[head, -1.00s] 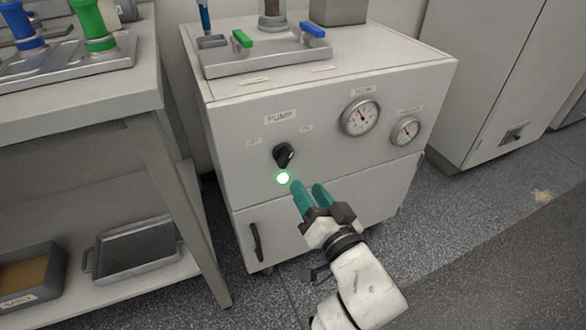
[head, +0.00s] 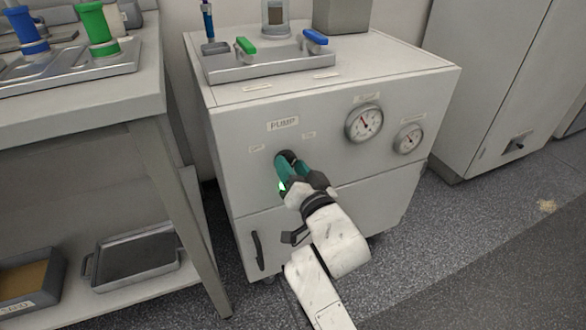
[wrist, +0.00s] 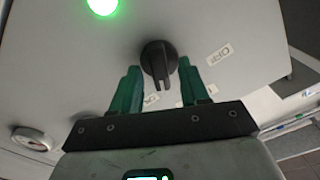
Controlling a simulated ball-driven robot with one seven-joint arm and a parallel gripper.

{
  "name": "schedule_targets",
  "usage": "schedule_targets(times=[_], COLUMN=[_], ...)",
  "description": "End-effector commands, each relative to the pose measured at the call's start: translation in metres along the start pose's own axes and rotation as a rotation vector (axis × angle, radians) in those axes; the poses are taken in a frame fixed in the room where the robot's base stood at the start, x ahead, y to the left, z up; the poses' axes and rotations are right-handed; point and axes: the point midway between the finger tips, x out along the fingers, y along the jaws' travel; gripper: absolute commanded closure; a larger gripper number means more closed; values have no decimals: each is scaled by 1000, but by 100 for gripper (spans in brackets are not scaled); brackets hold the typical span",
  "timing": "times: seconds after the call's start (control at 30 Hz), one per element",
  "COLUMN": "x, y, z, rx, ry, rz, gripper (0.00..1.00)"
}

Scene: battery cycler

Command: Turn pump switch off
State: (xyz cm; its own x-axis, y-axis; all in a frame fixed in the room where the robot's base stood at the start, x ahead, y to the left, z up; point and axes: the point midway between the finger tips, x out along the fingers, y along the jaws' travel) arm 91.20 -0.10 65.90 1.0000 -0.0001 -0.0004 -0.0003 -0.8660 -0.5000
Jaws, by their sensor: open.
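The pump switch is a black rotary knob (wrist: 158,62) on the front panel of the pump cabinet (head: 350,165). In the head view the knob (head: 287,156) is mostly hidden behind my gripper. My gripper (head: 284,168) is at the panel, its green fingers reaching to the knob. In the wrist view my gripper (wrist: 158,82) is open, with one finger on each side of the knob and visible gaps between. A green indicator light (wrist: 103,4) is lit beside the knob; in the head view only a sliver of it shows past a finger.
Two dial gauges (head: 364,123) are right of the knob. A tray with green and blue valve handles (head: 246,46) sits on the cabinet top. A metal bench (head: 150,110) stands close on the left, with trays on its lower shelf. Open floor (head: 470,240) lies to the right.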

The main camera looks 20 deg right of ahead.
Motion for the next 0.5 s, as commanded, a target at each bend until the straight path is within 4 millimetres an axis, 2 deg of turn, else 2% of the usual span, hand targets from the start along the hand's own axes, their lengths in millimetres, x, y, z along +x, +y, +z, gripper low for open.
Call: schedule_targets(times=[0.07, 0.5], x=[0, 0], y=[0, 0], z=[0, 0], rx=[0, 0], ry=[0, 0], rz=[0, 0], gripper=[56, 98])
